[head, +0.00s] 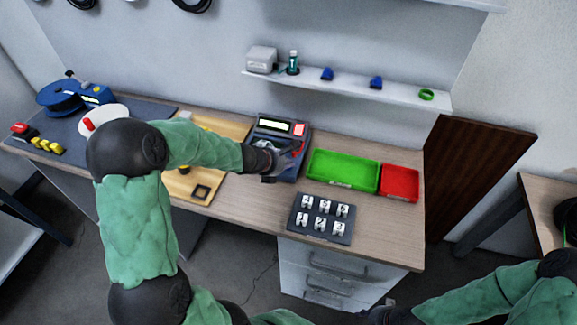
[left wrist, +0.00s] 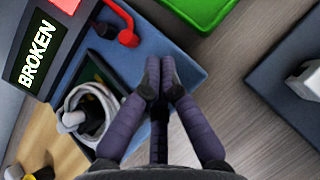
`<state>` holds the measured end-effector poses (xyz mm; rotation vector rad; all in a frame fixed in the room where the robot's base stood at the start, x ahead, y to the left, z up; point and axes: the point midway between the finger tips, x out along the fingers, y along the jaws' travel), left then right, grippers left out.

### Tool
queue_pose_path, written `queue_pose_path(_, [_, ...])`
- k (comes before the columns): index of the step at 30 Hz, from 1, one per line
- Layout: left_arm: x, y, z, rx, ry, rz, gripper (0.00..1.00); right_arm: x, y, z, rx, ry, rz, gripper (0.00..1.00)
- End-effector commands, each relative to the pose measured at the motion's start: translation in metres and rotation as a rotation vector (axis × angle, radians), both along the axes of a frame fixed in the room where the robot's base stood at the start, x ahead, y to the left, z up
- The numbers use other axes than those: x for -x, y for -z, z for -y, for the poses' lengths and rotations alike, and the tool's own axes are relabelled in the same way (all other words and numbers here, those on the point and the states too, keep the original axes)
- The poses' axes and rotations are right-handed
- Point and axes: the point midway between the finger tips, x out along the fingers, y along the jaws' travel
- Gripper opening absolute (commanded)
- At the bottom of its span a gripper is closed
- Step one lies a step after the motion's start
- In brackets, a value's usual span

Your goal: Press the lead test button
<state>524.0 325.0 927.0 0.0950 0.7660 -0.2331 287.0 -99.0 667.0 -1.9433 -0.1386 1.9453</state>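The tester (head: 265,125) is a blue-grey device at the back middle of the bench, with a lit display and a red square (head: 299,129) beside it. In the left wrist view the display (left wrist: 38,53) reads BROKEN. A white coiled lead (left wrist: 75,100) with a dark and grey part lies in the tester's recess. A red curved piece with a round end (left wrist: 127,37) is near its edge. My left gripper (left wrist: 160,68) is shut and empty over the tester's blue surface; I cannot tell if it touches. No separate test button is clear; the fingers may hide it. My right gripper (head: 378,313) is low at the bottom edge, its fingers unclear.
A green tray (head: 343,171) and a red tray (head: 399,183) stand right of the tester. A dark block with several numbered metal pieces (head: 321,219) lies in front. A wooden board (head: 225,125) is to the left. A wall shelf (head: 400,97) holds small items above.

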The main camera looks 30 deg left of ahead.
Motion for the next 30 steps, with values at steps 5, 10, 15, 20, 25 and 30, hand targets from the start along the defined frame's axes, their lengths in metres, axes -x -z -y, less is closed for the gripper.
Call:
queue_pose_path(5, [0.001,-0.002,0.000,0.001,0.000,-0.002,0.00,0.000,-0.002,0.000,0.000,0.000,0.000,0.40])
queue_pose_path(10, [0.001,-0.010,0.000,0.000,0.001,-0.002,0.00,0.000,-0.010,0.000,0.000,0.000,0.000,0.40])
queue_pose_path(15, [0.000,-0.017,0.000,0.000,0.000,-0.001,0.00,0.000,-0.016,0.000,0.000,0.000,0.000,0.40])
queue_pose_path(20, [0.000,-0.016,0.000,0.000,0.000,-0.001,0.00,0.000,-0.015,0.000,0.000,0.000,0.000,0.40])
queue_pose_path(25, [0.000,-0.017,0.000,0.000,0.000,-0.001,0.00,0.000,-0.016,0.000,0.000,0.000,0.000,0.40])
queue_pose_path(30, [0.000,-0.026,0.000,0.000,0.000,-0.001,0.00,0.000,-0.024,0.000,0.000,0.000,0.000,0.40])
